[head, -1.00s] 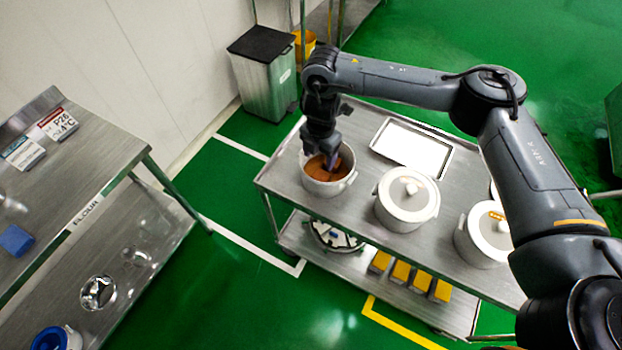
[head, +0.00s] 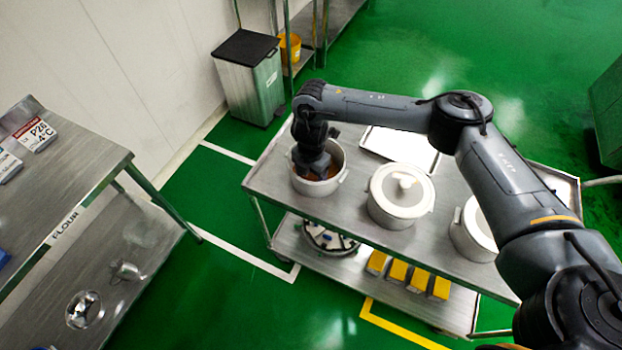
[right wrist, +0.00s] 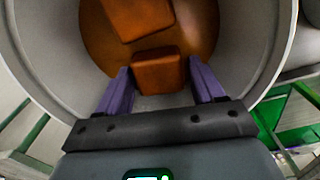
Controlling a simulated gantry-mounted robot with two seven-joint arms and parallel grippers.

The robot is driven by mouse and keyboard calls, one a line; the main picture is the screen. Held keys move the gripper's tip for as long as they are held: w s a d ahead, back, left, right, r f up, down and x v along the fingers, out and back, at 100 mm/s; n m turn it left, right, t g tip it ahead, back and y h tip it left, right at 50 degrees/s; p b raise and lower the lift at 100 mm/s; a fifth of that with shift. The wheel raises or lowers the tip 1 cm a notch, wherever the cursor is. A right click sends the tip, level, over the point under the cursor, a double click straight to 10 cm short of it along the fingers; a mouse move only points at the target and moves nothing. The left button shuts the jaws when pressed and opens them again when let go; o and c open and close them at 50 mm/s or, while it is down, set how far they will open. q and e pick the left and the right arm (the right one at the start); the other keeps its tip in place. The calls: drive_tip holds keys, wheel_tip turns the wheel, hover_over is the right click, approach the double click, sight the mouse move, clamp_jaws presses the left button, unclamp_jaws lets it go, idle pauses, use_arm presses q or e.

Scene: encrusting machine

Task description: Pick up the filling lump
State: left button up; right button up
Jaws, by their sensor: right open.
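The open pot (head: 337,187) stands at the left end of the steel cart, with brown-orange filling inside. In the right wrist view, one filling lump (right wrist: 158,73) sits between the purple fingers of my right gripper (right wrist: 160,88). Another orange block (right wrist: 139,16) lies just beyond it, on the brown pot bottom. The right gripper also shows in the head view (head: 314,174), reaching down into the pot; its fingertips are hidden there. Its fingers are open, one on each side of the nearer lump; I cannot tell whether they touch it. My left gripper is not in view.
Lidded white pots (head: 400,196) and a pale tray (head: 398,146) share the cart top (head: 350,218). Yellow blocks (head: 397,271) lie on its lower shelf. A flour table (head: 75,185) stands at the left and a bin (head: 247,85) behind.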

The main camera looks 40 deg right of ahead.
drive_tip(key=shift+f, duration=0.1)
drive_tip(key=shift+c, duration=0.2)
drive_tip(key=c, duration=0.8)
